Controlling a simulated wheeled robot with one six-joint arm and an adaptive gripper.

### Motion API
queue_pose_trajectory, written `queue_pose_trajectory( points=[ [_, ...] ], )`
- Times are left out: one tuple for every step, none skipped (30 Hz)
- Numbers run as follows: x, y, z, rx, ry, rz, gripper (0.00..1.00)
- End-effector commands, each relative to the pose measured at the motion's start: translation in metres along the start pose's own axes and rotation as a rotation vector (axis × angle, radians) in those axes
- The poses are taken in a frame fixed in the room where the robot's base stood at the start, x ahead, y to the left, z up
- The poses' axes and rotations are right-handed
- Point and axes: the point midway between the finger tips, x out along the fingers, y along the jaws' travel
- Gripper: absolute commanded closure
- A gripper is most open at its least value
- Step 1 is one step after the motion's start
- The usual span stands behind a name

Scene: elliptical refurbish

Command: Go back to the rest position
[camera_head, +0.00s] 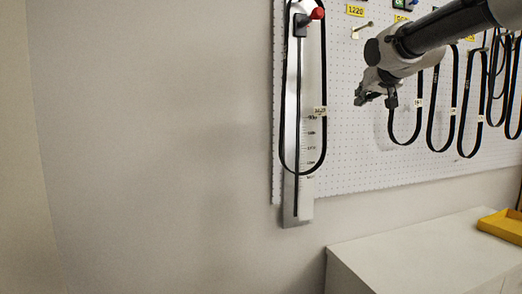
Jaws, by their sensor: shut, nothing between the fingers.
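My gripper (376,99) is at the end of my arm, which reaches in from the upper right. It is shut and holds nothing. It is in front of the white pegboard, to the right of the measuring gauge (306,150) and beside a hanging black belt (391,130). I cannot tell whether it touches the board.
A long black belt (281,125) loops around the gauge, which has a red knob (317,13). More black belts (429,125) hang on the pegboard (350,160) at right. A white cabinet (420,255) with a yellow tray (503,230) stands below. The left wall is bare.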

Motion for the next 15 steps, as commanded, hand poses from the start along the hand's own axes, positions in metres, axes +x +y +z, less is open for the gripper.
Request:
queue_pose_trajectory(
  points=[
    [-0.010, 0.013, 0.039, -0.030, -0.097, 0.030, 1.00],
    [-0.017, 0.021, 0.062, -0.049, -0.158, 0.047, 1.00],
    [-0.027, 0.031, 0.093, -0.075, -0.238, 0.065, 1.00],
    [-0.036, 0.038, 0.116, -0.090, -0.297, 0.076, 1.00],
    [-0.046, 0.045, 0.139, -0.106, -0.356, 0.086, 1.00],
    [-0.060, 0.053, 0.168, -0.125, -0.432, 0.096, 1.00],
    [-0.072, 0.059, 0.190, -0.137, -0.488, 0.101, 1.00],
    [-0.085, 0.065, 0.211, -0.148, -0.541, 0.104, 1.00],
    [-0.103, 0.072, 0.239, -0.160, -0.613, 0.108, 1.00],
    [-0.116, 0.076, 0.260, -0.165, -0.663, 0.110, 1.00],
    [-0.130, 0.081, 0.280, -0.169, -0.711, 0.111, 1.00],
    [-0.149, 0.086, 0.304, -0.171, -0.769, 0.111, 1.00],
    [-0.162, 0.089, 0.321, -0.169, -0.806, 0.112, 1.00],
    [-0.175, 0.092, 0.337, -0.162, -0.838, 0.113, 1.00],
    [-0.190, 0.095, 0.356, -0.150, -0.872, 0.116, 1.00]
  ],
)
